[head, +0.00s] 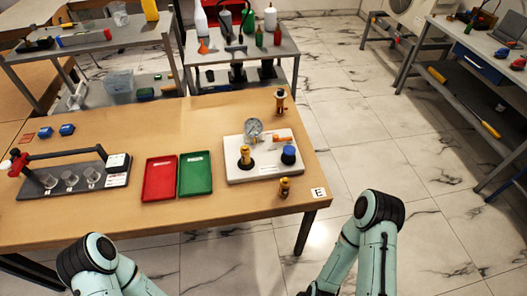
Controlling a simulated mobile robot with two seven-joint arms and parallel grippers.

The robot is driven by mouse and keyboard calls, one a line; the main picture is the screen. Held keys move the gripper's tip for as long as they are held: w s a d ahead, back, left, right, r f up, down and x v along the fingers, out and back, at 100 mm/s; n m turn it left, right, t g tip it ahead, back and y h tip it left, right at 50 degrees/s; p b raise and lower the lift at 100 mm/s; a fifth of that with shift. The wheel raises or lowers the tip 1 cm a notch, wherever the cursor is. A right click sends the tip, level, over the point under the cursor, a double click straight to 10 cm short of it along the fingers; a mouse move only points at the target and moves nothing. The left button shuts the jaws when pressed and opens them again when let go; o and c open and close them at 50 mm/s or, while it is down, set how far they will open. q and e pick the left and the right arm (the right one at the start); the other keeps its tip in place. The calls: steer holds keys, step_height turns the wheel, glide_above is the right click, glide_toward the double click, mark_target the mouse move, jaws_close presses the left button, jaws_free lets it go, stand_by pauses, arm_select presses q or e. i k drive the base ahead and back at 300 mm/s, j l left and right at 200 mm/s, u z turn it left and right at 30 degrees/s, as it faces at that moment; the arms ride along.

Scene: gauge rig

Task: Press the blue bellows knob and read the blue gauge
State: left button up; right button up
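The blue knob (289,152) stands upright on a dark base at the right side of a white rig board (262,171) on the wooden table. A round pale-faced gauge (253,128) stands at the back of the board; its needle and reading are too small to make out, and I see no clear blue on it. A yellow-orange knob (245,154) on a dark base stands left of the blue knob. Only links of my two arms show at the bottom edge, apart from the table.
An orange piece (283,138) lies behind the blue knob. Brass-and-dark fittings stand behind (280,101) and in front (284,188) of the board. Red (160,179) and green (195,175) trays lie left. The table's right edge is close to the board.

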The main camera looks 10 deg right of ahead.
mark_target(288, 150)
steer(key=u, duration=0.35)
steer(key=l+u, duration=0.25)
steer(key=u, duration=0.15)
steer(key=k+l+u, duration=0.1)
steer(key=l+u, duration=0.15)
steer(key=u, duration=0.15)
steer(key=k+l+u, duration=0.1)
steer(key=u, duration=0.3)
steer(key=k+l+u, duration=0.5)
steer(key=k+l, duration=0.95)
steer(key=l+u, duration=0.05)
steer(key=l, duration=0.05)
